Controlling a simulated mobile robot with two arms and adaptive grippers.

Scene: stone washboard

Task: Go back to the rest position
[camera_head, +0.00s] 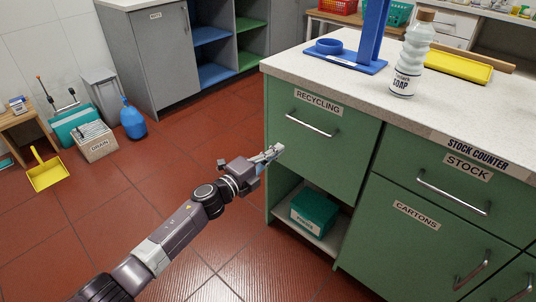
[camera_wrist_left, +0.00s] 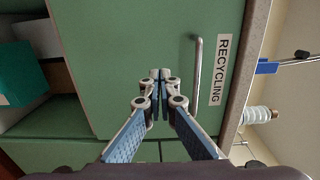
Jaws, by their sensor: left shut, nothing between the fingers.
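My left gripper (camera_head: 276,150) is in front of the green recycling drawer (camera_head: 335,155) of the counter, just below and left of its metal handle (camera_head: 312,124). In the left wrist view my left gripper (camera_wrist_left: 160,75) is shut with its fingertips together and nothing between them. The drawer handle (camera_wrist_left: 196,80) runs beside the fingers there, apart from them. The drawer front looks closed. My right gripper shows in neither view.
A soap bottle (camera_head: 411,60), a blue stand (camera_head: 345,62) and a yellow tray (camera_head: 458,66) are on the countertop. A green box (camera_head: 313,212) sits on the open shelf below the drawer.

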